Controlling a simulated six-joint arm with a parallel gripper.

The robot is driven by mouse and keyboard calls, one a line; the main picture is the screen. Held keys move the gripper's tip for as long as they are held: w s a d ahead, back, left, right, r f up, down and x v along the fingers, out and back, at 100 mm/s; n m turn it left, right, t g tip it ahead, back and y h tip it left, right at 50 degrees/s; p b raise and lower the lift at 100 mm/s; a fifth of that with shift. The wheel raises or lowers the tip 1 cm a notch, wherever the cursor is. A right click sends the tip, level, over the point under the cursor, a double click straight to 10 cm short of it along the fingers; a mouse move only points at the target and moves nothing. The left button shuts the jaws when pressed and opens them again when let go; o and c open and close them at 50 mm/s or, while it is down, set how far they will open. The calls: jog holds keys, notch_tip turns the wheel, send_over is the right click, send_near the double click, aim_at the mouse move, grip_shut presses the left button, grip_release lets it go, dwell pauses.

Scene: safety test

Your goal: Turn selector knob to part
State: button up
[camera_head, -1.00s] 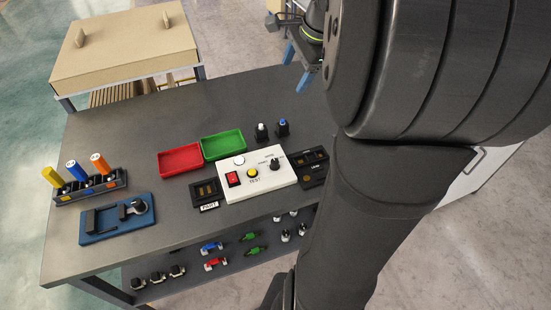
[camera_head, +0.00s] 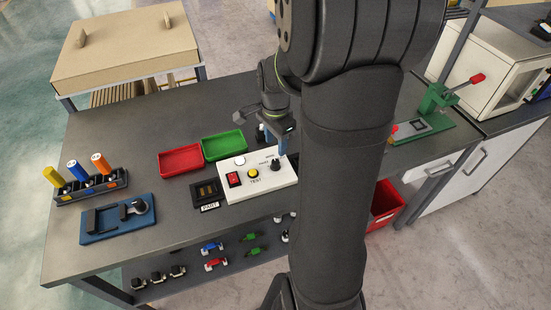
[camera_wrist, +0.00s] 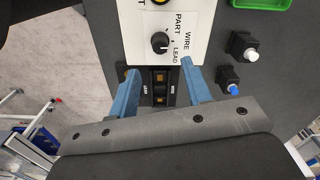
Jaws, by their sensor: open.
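The white test box (camera_head: 240,190) stands on the grey bench in the head view. Its black selector knob (camera_head: 276,165) is at the right end of its top face. In the wrist view the knob (camera_wrist: 160,42) is among the labels PART, WIRE and LEAD; I cannot clearly tell which label it points to. My gripper (camera_head: 283,143) has blue fingers and is just behind and above the knob in the head view. In the wrist view my gripper (camera_wrist: 158,70) is open and empty, with the knob just beyond its fingertips, apart from them.
A yellow button (camera_head: 253,173) and red switch (camera_head: 233,179) share the box. The PART holder (camera_head: 207,193) is at its left; a dark socket block (camera_wrist: 160,100) shows between my fingers. Red (camera_head: 180,161) and green (camera_head: 224,146) trays stand behind. Two small switches (camera_wrist: 240,45) stand near my fingers.

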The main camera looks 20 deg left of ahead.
aim_at(275, 161)
notch_tip(275, 161, down, 8)
jog(key=shift+r, duration=0.1)
dwell(0.4)
grip_shut()
